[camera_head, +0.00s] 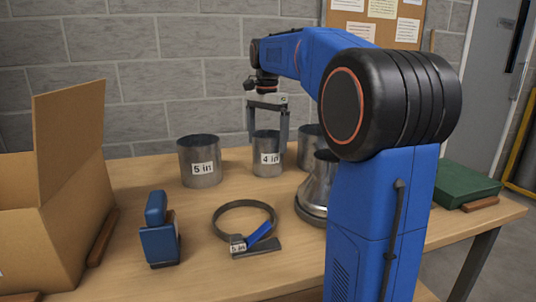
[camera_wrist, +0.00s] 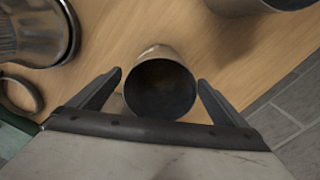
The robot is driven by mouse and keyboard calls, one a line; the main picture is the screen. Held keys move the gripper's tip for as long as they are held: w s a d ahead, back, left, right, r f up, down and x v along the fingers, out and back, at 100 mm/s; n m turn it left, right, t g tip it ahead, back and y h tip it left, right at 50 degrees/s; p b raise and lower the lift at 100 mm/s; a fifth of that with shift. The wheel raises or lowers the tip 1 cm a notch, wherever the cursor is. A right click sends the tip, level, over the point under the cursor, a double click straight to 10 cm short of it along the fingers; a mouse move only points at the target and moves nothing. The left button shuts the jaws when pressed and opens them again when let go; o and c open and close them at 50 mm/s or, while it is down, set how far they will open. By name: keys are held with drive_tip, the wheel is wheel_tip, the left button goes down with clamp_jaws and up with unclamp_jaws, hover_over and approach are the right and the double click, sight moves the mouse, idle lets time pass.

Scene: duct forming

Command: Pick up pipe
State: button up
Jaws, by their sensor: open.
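Several grey metal pipes stand upright on the wooden table (camera_head: 150,250). The pipe labelled "4 in" (camera_head: 267,168) is at the middle back. The wider pipe labelled "5 in" (camera_head: 200,172) stands to its left. A third pipe (camera_head: 309,140) is to the right, partly hidden by my arm. My gripper (camera_head: 268,140) points down with its fingers on either side of the "4 in" pipe's top. In the wrist view, the open fingers (camera_wrist: 160,82) flank that pipe (camera_wrist: 160,88), with a small gap showing on each side.
A flared metal fitting (camera_head: 316,190) stands right of centre. An open cardboard box (camera_head: 60,215) is at left, a green case (camera_head: 462,183) at right. A block wall is behind.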

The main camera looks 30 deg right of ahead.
sight(267, 152)
drive_tip(key=shift+w+d+f, duration=0.1)
drive_tip(key=shift+d+f, duration=0.05)
drive_tip(key=shift+f, duration=2.35)
drive_tip(key=c, duration=1.2)
